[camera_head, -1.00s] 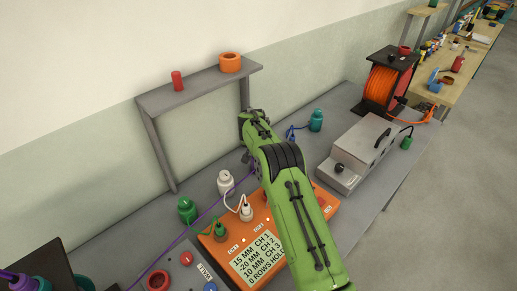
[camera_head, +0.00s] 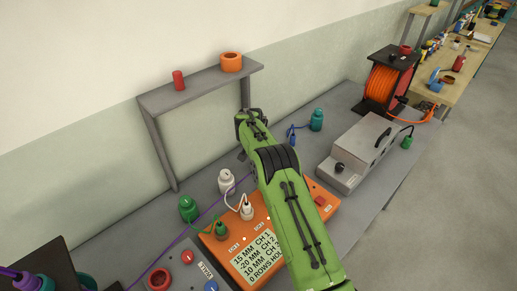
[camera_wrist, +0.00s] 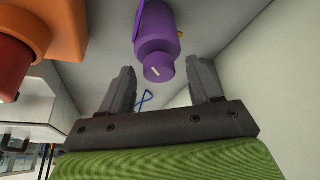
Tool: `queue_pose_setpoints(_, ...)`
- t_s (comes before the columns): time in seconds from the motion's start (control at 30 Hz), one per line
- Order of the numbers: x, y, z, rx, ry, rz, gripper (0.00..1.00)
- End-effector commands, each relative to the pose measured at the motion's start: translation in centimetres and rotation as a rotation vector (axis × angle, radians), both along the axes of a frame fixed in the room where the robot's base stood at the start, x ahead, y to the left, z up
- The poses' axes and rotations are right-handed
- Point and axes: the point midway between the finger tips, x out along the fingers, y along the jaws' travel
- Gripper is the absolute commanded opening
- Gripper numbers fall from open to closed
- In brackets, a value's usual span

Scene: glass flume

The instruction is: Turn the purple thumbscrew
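The purple thumbscrew (camera_wrist: 158,67) is a short round knob with a pale mark on its face, at the near end of a larger purple body (camera_wrist: 153,32) in the wrist view. My gripper (camera_wrist: 163,70) is open. Its two dark fingers appear on either side of the thumbscrew, with visible gaps, so it holds nothing. How far the fingertips are from it in depth I cannot tell. In the head view my green arm hides the thumbscrew and the gripper's fingers; a purple cable (camera_head: 208,211) runs behind the arm.
An orange readout box (camera_head: 240,245) stands close to my arm; an orange box side also fills the wrist view's upper left (camera_wrist: 45,25). A grey shelf (camera_head: 200,88) rises behind.

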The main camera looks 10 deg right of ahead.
Motion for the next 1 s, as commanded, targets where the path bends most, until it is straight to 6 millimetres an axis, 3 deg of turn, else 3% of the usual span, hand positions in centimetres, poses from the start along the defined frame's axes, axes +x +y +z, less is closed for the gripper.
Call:
queue_pose_setpoints(0.27,-0.1,0.1,0.5,0.0,0.0,0.0,0.63)
queue_pose_setpoints(0.8,-4.6,2.7,13.0,-0.001,-0.003,0.001,0.63)
queue_pose_setpoints(1.0,-5.2,3.0,14.5,0.0,0.001,0.0,0.63)
